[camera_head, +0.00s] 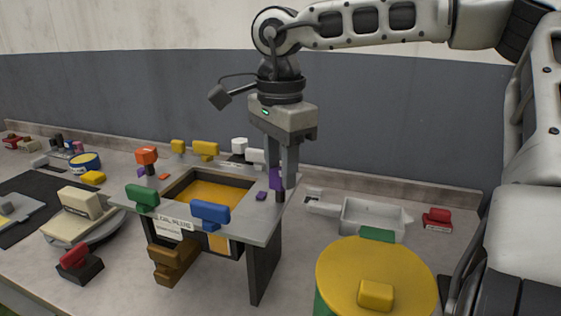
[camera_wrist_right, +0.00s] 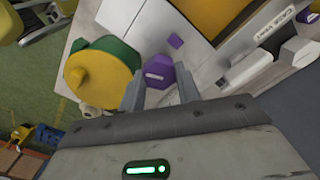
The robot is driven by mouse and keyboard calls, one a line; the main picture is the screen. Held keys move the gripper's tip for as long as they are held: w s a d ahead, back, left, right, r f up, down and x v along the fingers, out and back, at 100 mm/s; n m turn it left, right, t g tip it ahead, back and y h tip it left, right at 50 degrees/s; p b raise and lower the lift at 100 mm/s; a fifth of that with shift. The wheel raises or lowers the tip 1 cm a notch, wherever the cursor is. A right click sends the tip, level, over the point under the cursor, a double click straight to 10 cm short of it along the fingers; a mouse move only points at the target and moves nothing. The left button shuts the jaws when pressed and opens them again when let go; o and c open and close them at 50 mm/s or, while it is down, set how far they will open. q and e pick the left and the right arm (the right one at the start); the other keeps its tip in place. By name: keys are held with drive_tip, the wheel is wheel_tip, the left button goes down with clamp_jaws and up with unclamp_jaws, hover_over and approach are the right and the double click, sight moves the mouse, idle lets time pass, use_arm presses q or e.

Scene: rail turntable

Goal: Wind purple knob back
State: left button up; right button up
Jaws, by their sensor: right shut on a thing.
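The purple knob (camera_head: 276,179) stands near the right corner of the grey-topped table frame. My right gripper (camera_head: 280,185) comes down from above with its fingers around the knob and is shut on it. In the right wrist view the purple knob (camera_wrist_right: 158,76) shows between the two fingertips of my right gripper (camera_wrist_right: 160,92). The lower part of the knob is partly hidden by the fingers in the head view. My left gripper is not in view.
Green (camera_head: 142,197), blue (camera_head: 210,212) and orange (camera_head: 147,156) knobs stand on the frame's top around a yellow panel (camera_head: 212,193). A large yellow-topped drum (camera_head: 345,270) stands at front right. A white tray (camera_head: 372,218) lies behind it.

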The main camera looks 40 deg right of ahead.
sight(280, 172)
drive_tip(key=n+p, duration=0.1)
drive_tip(key=n, duration=0.5)
drive_tip(key=shift+w+r+n, duration=0.1)
drive_tip(key=shift+r+n, duration=0.05)
drive_tip(key=shift+n, duration=0.15)
drive_tip(key=n, duration=0.5)
drive_tip(key=shift+n+p, duration=0.35)
drive_tip(key=shift+n, duration=0.05)
drive_tip(key=o, duration=1)
wheel_tip(280, 172, up, 16)
drive_tip(key=shift+f, duration=0.1)
idle(0.3)
